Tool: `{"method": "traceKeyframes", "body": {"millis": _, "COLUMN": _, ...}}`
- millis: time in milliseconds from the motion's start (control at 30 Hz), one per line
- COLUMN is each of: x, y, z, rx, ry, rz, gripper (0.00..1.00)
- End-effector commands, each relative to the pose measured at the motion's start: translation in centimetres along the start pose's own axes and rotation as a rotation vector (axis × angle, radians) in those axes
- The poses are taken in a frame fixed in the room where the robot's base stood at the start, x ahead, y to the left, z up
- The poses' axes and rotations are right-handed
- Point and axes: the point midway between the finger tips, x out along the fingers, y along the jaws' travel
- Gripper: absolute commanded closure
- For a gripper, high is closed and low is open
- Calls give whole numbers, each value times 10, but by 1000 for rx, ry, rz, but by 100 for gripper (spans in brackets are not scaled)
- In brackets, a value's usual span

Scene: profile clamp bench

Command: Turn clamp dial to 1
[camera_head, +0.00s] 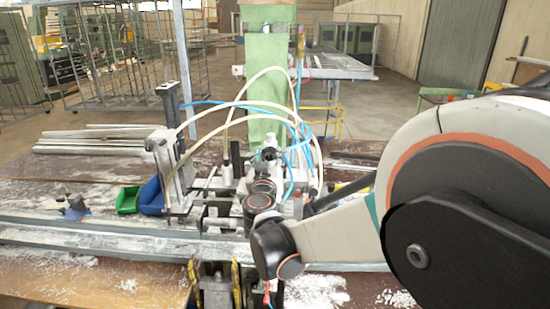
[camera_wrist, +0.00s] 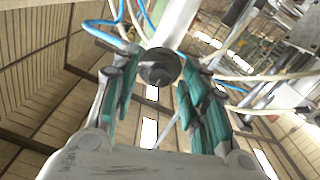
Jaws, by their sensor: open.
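In the wrist view a dark round knob, which looks like the clamp dial (camera_wrist: 158,66), sits at the end of a pale bar running up and to the right. My gripper (camera_wrist: 157,74) is open, with teal-padded fingers on the left and right of the knob. A gap shows on both sides, so the fingers do not appear closed on it. I cannot read any number or mark on the dial. In the head view my arm reaches in from the right to the clamp bench; the gripper and dial are hard to make out among the fittings there.
Pale and blue hoses (camera_head: 262,105) arch over the clamp area. A green bin (camera_head: 128,199) and a blue bin (camera_head: 151,196) stand left of it. Metal profiles (camera_head: 95,146) lie at the back left. A green column (camera_head: 268,65) rises behind. The front-left bench top (camera_head: 90,280) is clear.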

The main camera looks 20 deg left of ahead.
Motion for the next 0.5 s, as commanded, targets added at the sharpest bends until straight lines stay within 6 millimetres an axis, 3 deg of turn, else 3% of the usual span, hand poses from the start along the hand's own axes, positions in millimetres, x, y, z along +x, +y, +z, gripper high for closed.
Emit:
{"method": "traceKeyframes", "body": {"millis": 67, "x": 0, "y": 0, "z": 0, "rx": 0, "ry": 0, "rz": 0, "gripper": 62}}
{"method": "traceKeyframes", "body": {"millis": 233, "x": 0, "y": 0, "z": 0, "rx": 0, "ry": 0, "rz": 0, "gripper": 100}}
{"method": "traceKeyframes", "body": {"millis": 500, "x": 0, "y": 0, "z": 0, "rx": -7, "ry": 0, "rz": 0, "gripper": 100}}
